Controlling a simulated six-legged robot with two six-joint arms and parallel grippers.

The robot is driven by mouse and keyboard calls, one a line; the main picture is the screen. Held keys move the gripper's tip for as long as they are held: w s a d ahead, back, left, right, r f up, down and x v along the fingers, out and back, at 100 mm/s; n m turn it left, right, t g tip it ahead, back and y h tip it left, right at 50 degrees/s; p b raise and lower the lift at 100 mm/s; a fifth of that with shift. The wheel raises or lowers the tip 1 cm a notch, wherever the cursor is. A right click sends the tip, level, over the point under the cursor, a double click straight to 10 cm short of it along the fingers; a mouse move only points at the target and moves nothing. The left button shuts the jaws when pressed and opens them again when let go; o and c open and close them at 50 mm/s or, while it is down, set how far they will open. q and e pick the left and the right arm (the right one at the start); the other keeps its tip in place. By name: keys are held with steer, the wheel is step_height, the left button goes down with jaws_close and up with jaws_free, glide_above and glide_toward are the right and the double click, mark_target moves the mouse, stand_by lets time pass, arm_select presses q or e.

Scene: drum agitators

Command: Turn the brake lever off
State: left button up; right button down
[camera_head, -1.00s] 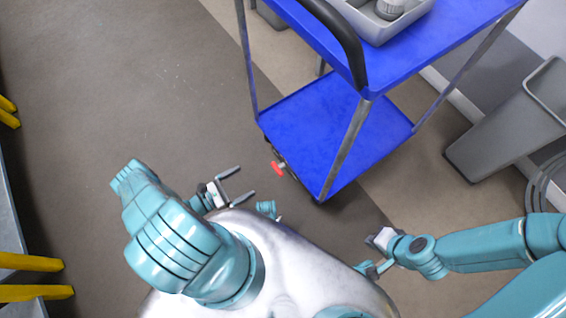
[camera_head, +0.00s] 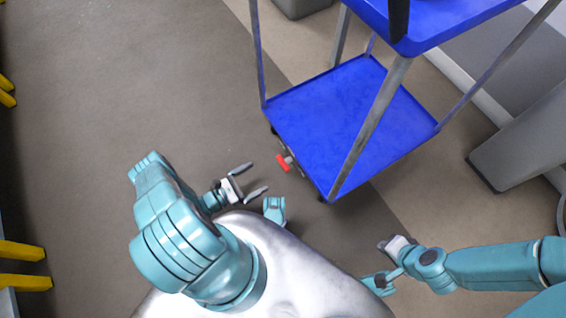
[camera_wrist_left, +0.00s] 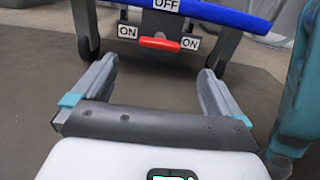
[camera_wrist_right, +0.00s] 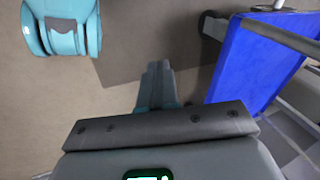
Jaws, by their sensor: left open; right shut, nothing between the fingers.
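The red brake lever (camera_head: 284,163) is low on the near edge of the blue cart. In the left wrist view the lever (camera_wrist_left: 159,44) lies straight ahead, between two ON labels and below an OFF label (camera_wrist_left: 166,4). My left gripper (camera_head: 260,179) is open and empty, close to the lever but apart from it; the lever sits beyond and between its fingertips. My right gripper (camera_head: 384,262) is shut and empty, low at the right, away from the cart; its closed fingers (camera_wrist_right: 157,82) show in the right wrist view.
The blue cart's lower shelf (camera_head: 350,118) is bare, with its upper shelf (camera_head: 440,22) and metal posts above. A grey bin (camera_head: 525,140) stands at the right. Yellow bars (camera_head: 22,250) show at the left edge. The floor left of the cart is clear.

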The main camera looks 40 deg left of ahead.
arm_select(q)
steer(key=shift+b+x, duration=1.1)
steer(key=shift+x, duration=5)
arm_select(e)
steer(key=shift+w+d+f+t, duration=0.1)
steer(key=shift+w+f+t, duration=0.05)
steer(key=shift+w+f, duration=0.4)
steer(key=shift+w+d+f+t, duration=0.15)
steer(key=shift+w+f, duration=0.15)
steer(key=shift+f, duration=0.35)
steer(key=shift+a, duration=0.1)
arm_select(q)
steer(key=c, duration=0.9)
